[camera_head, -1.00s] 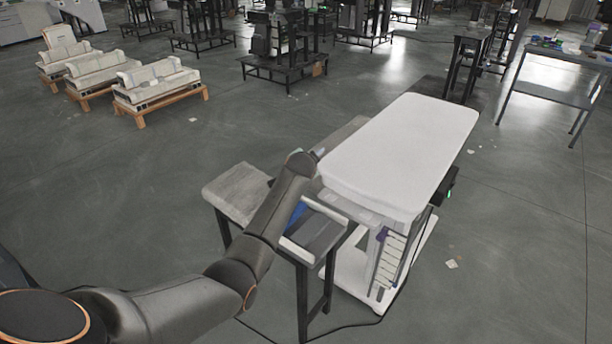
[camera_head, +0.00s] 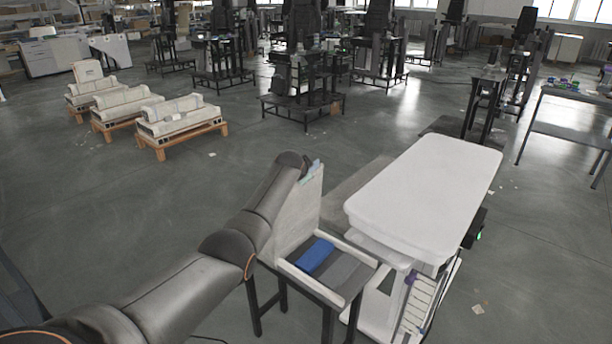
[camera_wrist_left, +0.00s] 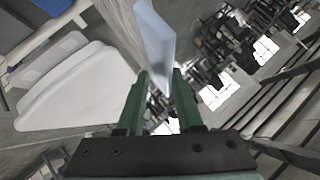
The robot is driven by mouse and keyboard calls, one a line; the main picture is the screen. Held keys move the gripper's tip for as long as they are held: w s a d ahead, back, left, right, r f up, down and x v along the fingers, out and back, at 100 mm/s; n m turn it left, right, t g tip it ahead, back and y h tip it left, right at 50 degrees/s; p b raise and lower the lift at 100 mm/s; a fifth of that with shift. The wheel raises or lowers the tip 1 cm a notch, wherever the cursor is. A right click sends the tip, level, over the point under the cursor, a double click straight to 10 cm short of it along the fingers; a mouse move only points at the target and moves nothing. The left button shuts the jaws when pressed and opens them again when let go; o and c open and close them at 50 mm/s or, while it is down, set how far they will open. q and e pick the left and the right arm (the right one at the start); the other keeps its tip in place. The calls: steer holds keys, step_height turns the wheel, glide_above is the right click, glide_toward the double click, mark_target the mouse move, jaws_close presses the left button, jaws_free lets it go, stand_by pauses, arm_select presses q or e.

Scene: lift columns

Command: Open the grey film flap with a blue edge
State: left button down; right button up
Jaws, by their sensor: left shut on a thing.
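The grey film flap (camera_head: 298,215) stands up nearly vertical at the left side of a small white-rimmed box on a dark-legged stand. Its light blue edge (camera_wrist_left: 156,38) sits between the green fingers of my left gripper (camera_wrist_left: 155,95) in the left wrist view. The gripper is shut on that edge. In the head view my left gripper (camera_head: 311,172) is at the flap's top, partly hidden behind my wrist. The box (camera_head: 318,287) is uncovered, with a blue folded item (camera_head: 315,256) and grey material (camera_head: 345,269) inside. My right gripper is not in view.
A white-topped cart (camera_head: 430,190) stands close to the right of the box. Pallets with pale machine parts (camera_head: 180,122) are at the back left. A grey table (camera_head: 570,125) is at the far right. The floor between is mostly clear.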

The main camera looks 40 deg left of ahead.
arm_select(q)
steer(key=shift+s+a+f, duration=0.1)
steer(key=shift+s+f, duration=0.05)
steer(key=shift+f, duration=0.15)
steer(key=c, duration=1)
jaws_free()
steer(key=shift+o, duration=0.2)
steer(key=shift+r, duration=0.15)
steer(key=p+v, duration=0.2)
steer(key=v, duration=1)
steer(key=shift+s, duration=0.1)
